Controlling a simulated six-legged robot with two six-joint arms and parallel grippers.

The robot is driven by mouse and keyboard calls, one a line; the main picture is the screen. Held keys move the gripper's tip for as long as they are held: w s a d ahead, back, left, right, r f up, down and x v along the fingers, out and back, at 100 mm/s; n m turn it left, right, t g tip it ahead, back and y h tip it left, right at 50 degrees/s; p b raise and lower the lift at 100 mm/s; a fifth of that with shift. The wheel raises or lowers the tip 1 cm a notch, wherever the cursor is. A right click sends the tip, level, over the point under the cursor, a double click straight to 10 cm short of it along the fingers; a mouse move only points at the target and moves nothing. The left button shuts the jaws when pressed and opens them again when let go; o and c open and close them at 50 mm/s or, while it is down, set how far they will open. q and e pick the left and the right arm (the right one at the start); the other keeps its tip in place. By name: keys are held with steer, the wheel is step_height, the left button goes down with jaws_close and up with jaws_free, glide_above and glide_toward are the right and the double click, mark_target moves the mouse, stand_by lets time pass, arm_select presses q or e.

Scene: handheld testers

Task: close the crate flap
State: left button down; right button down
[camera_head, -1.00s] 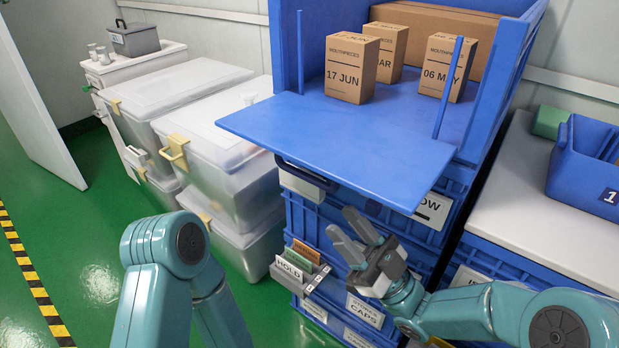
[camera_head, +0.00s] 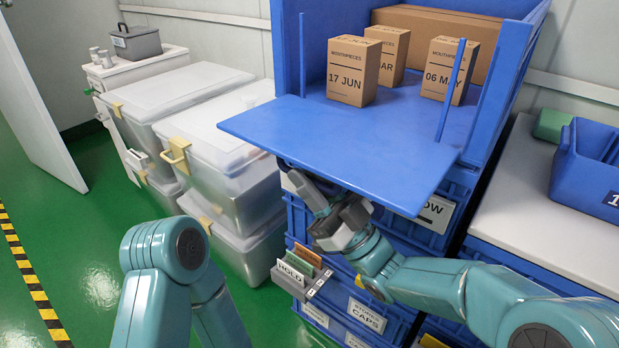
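The blue crate flap (camera_head: 335,142) is folded down and lies roughly level, sticking out from the open front of the blue crate (camera_head: 452,128). My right gripper (camera_head: 318,188) is below the flap's front edge, close to the dark handle under it. Its fingers look apart, with nothing seen between them. The flap hides part of the fingers, so I cannot tell whether they touch it. My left arm shows at the bottom left, but its gripper is out of view.
Inside the crate stand cardboard boxes marked 17 JUN (camera_head: 352,72), MAR (camera_head: 388,55) and 06 MAY (camera_head: 448,70). A card holder marked HOLD (camera_head: 297,272) juts out below. Clear bins (camera_head: 225,150) stand left, and a blue tray (camera_head: 590,165) sits right.

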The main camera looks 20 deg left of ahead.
mark_target(308, 154)
steer(key=shift+r, duration=0.1)
steer(key=shift+s+r+m+t, duration=0.15)
steer(key=shift+r+m+t, duration=0.4)
steer(key=shift+m+t, duration=0.4)
step_height(308, 154, up, 6)
steer(key=m+t+h, duration=0.2)
steer(key=m+t, duration=0.2)
steer(key=m+t+h+p, duration=0.1)
steer(key=m+t+h, duration=0.1)
steer(key=m, duration=0.3)
steer(key=shift+f+t, duration=0.1)
steer(key=shift+t, duration=0.75)
steer(key=r+m+t+h, duration=0.1)
steer(key=m+h, duration=0.1)
steer(key=w+r+m+t+h+p, duration=0.1)
steer(key=r+m, duration=0.1)
steer(key=m, duration=0.1)
steer(key=r+m+t+h, duration=0.1)
steer(key=r+m+h, duration=0.1)
steer(key=shift+w+d+r+m+t+h+p, duration=0.1)
steer(key=shift+w+d+m+t+h+p, duration=0.2)
steer(key=shift+m+t+p, duration=0.1)
steer(key=w+d+r+m+g+h+p, duration=0.1)
steer(key=w+d+r+m+h+p, duration=0.2)
steer(key=w+r+m+h+p, duration=0.4)
steer(key=shift+w+d+r+m+g+h+p, duration=0.25)
steer(key=shift+w+m+h+p, duration=0.25)
steer(key=shift+w+m+p, duration=1.1)
steer(key=shift+s+m+b, duration=0.3)
steer(key=shift+m+b, duration=0.05)
